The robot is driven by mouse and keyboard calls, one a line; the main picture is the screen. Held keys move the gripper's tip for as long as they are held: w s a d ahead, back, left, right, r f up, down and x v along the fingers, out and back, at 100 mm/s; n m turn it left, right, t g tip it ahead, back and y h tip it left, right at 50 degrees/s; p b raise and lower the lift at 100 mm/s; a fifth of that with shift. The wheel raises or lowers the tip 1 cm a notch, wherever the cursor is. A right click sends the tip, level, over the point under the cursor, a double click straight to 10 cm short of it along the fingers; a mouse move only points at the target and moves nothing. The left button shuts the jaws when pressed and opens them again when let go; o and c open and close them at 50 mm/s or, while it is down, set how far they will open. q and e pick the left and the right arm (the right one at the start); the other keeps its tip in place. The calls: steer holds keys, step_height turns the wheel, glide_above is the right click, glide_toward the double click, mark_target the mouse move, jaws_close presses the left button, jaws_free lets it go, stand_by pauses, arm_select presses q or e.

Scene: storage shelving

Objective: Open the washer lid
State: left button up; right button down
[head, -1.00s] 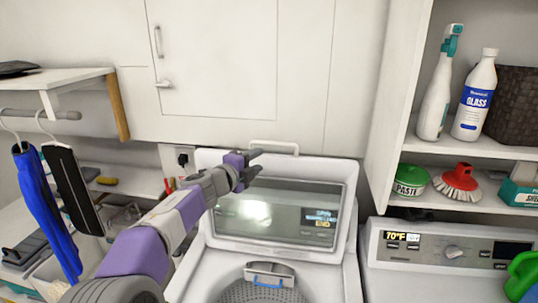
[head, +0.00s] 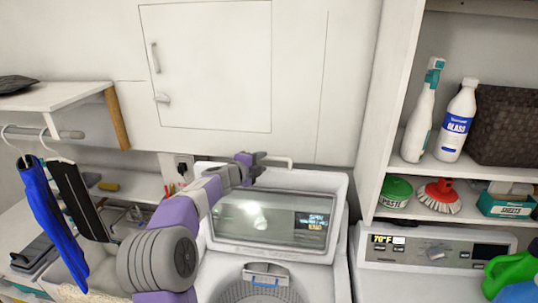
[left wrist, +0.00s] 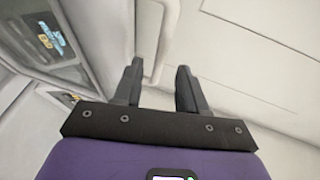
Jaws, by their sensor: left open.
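The washer lid (head: 255,228) stands raised and upright at the back of the washer, against the white wall. It has a white frame, a dark glass window and a lit display, and a white bar handle (head: 283,162) at its top edge. The open tub (head: 262,292) shows below it. My left gripper (head: 258,162) is open at the lid's top edge, beside the handle. In the left wrist view, the two dark fingers (left wrist: 159,72) are apart, with a pale bar showing between and beyond them. I cannot tell whether they touch it. My right gripper is not in view.
White cabinets (head: 205,65) are above and behind the lid. A shelf at right holds a spray bottle (head: 420,115), a glass cleaner bottle (head: 457,120) and a red brush (head: 439,195). Another machine's control panel (head: 435,252) is at right. Hanging clothes (head: 48,215) are at left.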

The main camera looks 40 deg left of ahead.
mark_target(268, 158)
arm_select(q)
steer(key=shift+p+x, duration=0.75)
steer(key=shift+x, duration=2.3)
steer(key=shift+c, duration=0.4)
jaws_close()
